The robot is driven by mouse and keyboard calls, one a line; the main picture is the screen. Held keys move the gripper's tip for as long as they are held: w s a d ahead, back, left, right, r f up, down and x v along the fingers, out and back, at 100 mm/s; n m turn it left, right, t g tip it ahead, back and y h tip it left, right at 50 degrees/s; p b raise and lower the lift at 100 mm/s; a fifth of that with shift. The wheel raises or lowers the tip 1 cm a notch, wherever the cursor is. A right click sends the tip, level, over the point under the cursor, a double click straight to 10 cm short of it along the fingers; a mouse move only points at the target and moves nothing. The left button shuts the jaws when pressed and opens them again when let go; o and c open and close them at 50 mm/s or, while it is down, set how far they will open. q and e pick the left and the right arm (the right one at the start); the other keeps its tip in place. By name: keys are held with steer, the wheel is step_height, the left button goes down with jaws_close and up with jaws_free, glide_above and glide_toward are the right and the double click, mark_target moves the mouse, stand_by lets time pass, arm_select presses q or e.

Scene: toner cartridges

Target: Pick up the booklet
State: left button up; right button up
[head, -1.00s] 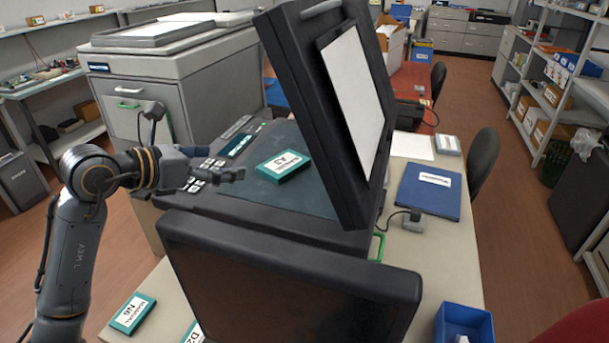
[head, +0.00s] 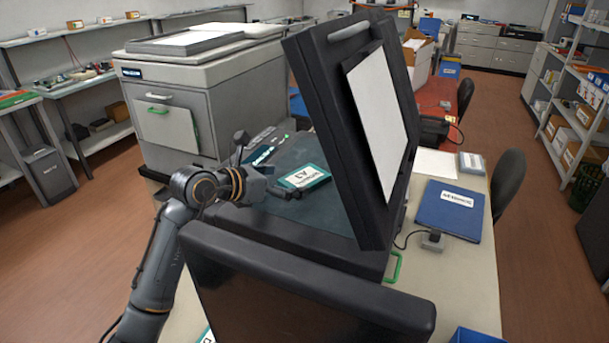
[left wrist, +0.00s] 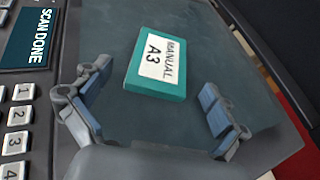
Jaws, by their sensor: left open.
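The booklet (head: 304,177) is teal with a white label reading "MANUAL A3". It lies flat on the dark scanner glass (head: 322,222) under the raised lid (head: 345,130). In the left wrist view the booklet (left wrist: 158,66) lies ahead of my left gripper (left wrist: 155,108), its near end roughly between the fingertips. The fingers are spread wide and empty, one on each side, apart from the booklet. In the head view my left gripper (head: 288,192) is just left of and close to the booklet. My right gripper is not in view.
The raised lid stands to the right of the booklet. A display reading "SCAN DONE" (left wrist: 32,38) and number keys (left wrist: 18,118) lie left in the wrist view. A blue folder (head: 450,212) lies on the desk to the right. A dark panel (head: 300,295) stands in front.

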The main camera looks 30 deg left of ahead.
mark_target(302, 178)
arm_select(q)
steer(key=p+x, duration=0.1)
steer(key=x, duration=0.2)
steer(key=shift+w+d, duration=0.15)
steer(key=shift+w, duration=0.2)
steer(key=shift+s, duration=0.15)
steer(key=c, duration=1.3)
